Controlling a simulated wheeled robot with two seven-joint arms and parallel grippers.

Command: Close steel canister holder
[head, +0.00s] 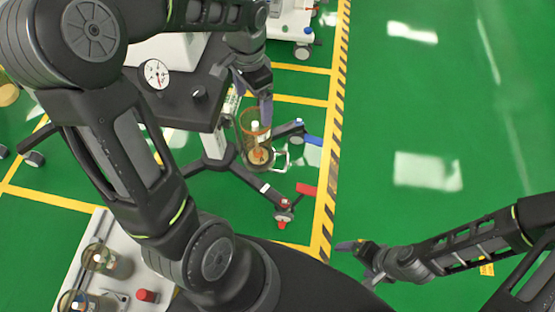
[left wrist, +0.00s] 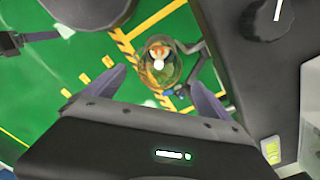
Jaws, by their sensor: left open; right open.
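A clear, orange-tinted canister (head: 254,150) hangs at the side of a dark-topped cart. A bright steel loop (head: 283,158), which may be part of its holder, sticks out at its lower right. Whether the holder is open or shut is not clear. My left gripper (head: 258,98) is open at the canister's upper rim and overlaps it in the head view. In the left wrist view, the canister (left wrist: 160,64) shows beyond and between the spread fingers (left wrist: 157,84), with nothing held. My right gripper (head: 360,256) is open and empty, away from the carts.
The cart's dark top (head: 190,105) carries a round gauge (head: 156,74) and a knob. Its wheeled legs (head: 284,215) spread below the canister. A white cart (head: 88,262) with clear jars stands at the lower left. The green floor (head: 430,110) at right is clear.

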